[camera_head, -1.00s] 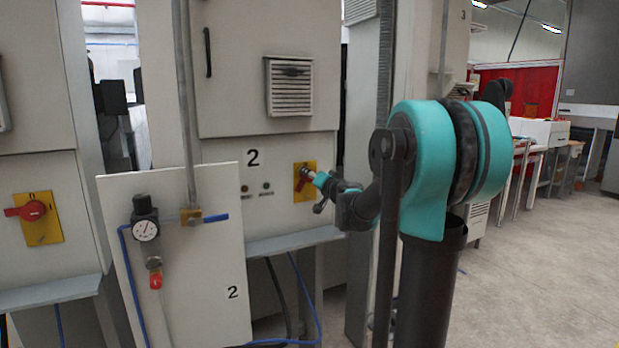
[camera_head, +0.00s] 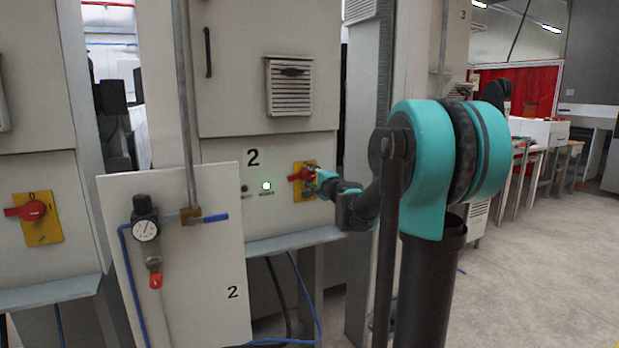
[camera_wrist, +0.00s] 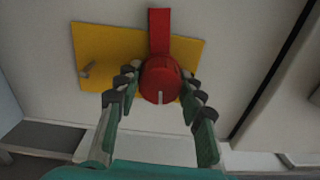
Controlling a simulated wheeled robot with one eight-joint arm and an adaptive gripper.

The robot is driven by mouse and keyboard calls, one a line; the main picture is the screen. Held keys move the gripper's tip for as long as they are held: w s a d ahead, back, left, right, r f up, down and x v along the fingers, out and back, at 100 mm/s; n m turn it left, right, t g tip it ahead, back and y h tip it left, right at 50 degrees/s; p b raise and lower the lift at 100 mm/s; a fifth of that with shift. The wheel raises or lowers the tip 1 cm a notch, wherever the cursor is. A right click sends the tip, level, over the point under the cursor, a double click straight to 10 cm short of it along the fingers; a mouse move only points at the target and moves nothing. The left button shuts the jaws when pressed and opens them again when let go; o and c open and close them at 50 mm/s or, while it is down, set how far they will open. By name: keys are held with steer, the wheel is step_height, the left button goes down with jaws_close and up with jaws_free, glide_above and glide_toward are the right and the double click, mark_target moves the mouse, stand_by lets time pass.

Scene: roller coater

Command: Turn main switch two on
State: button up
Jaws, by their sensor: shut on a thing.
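Main switch two (camera_head: 297,178) is a red rotary handle on a yellow plate (camera_head: 311,168), on the cabinet marked 2. Its handle lies sideways, pointing left in the head view. In the wrist view the red handle (camera_wrist: 160,75) has a round knob with a white mark and a bar running to the top of the picture, over the yellow plate (camera_wrist: 105,52). My gripper (camera_wrist: 158,90) is shut on the red knob, with one finger at each side of it. In the head view my gripper (camera_head: 318,180) is at the switch, partly hiding it. A light (camera_head: 266,186) left of the switch glows white.
Another red switch on a yellow plate (camera_head: 43,218) is on the left cabinet. A white panel (camera_head: 185,275) with a gauge (camera_head: 145,229) and blue hoses stands in front. A ledge (camera_head: 290,240) runs below the switch. Open floor (camera_head: 540,270) lies at the right.

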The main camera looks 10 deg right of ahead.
steer(key=shift+m, duration=0.8)
steer(key=o, duration=1.2)
steer(key=shift+c, duration=0.2)
steer(key=shift+s, duration=0.1)
steer(key=v, duration=1.2)
